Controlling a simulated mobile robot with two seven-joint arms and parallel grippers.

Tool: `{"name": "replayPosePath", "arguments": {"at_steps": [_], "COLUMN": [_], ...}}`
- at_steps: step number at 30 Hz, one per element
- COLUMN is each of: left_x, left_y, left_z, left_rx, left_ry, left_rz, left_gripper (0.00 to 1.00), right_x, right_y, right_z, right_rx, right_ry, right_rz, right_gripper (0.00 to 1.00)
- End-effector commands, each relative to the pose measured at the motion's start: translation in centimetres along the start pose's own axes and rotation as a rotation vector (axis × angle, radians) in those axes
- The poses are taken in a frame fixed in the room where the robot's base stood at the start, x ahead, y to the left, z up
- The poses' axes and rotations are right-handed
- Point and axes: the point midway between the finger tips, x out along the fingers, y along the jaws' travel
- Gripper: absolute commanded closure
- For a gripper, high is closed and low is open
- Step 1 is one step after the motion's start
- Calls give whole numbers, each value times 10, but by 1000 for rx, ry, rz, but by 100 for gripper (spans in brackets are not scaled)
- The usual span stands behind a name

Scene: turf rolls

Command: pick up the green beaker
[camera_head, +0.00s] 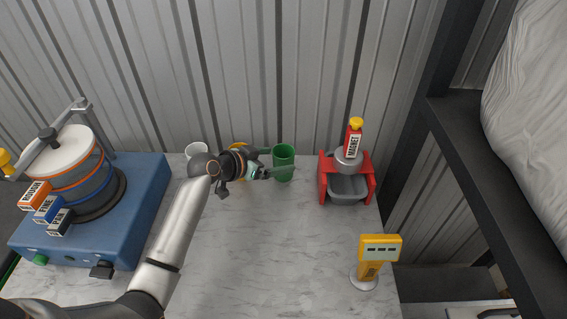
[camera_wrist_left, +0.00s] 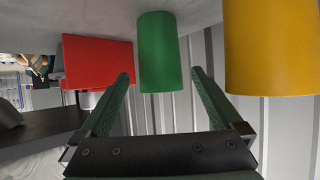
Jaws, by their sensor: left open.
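The green beaker (camera_head: 284,153) stands upright on the pale marbled tabletop near the corrugated wall. In the left wrist view it (camera_wrist_left: 158,48) hangs from the top of the picture, centred between the two fingertips. My left gripper (camera_head: 279,161) is open with its fingers pointing right at the beaker. One finger is towards the wall side and the other crosses in front of its lower part. The fingers (camera_wrist_left: 160,76) show a gap on each side of the beaker in the wrist view; whether they touch it I cannot tell. My right gripper is not in view.
A yellow beaker (camera_wrist_left: 270,45) stands close beside the green one, mostly hidden behind my wrist. A white cup (camera_head: 196,150) is farther left. A red stand (camera_head: 324,180) with a grey tray is just right. A blue sieve machine (camera_head: 150,190) is left.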

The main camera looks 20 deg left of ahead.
Motion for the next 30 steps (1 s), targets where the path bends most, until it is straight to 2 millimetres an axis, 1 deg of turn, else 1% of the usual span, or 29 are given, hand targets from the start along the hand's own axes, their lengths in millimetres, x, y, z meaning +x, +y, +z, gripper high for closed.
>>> {"name": "replayPosePath", "arguments": {"at_steps": [1,8,15,19,24,30], "left_x": [4,15,47,60,67,67], "left_y": [0,0,1,0,0,0], "left_z": [-3,-3,-3,-2,-3,-3], "left_rx": [1,1,0,0,2,3], "left_ry": [3,3,3,2,2,2], "left_rz": [-1,0,1,1,0,0], "left_gripper": [0,0,0,0,0,0], "right_x": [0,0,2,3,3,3], "right_y": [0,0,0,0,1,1], "right_z": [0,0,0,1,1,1], "right_rx": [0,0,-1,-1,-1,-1], "right_ry": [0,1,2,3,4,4], "right_rz": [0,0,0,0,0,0], "right_gripper": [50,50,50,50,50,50]}}
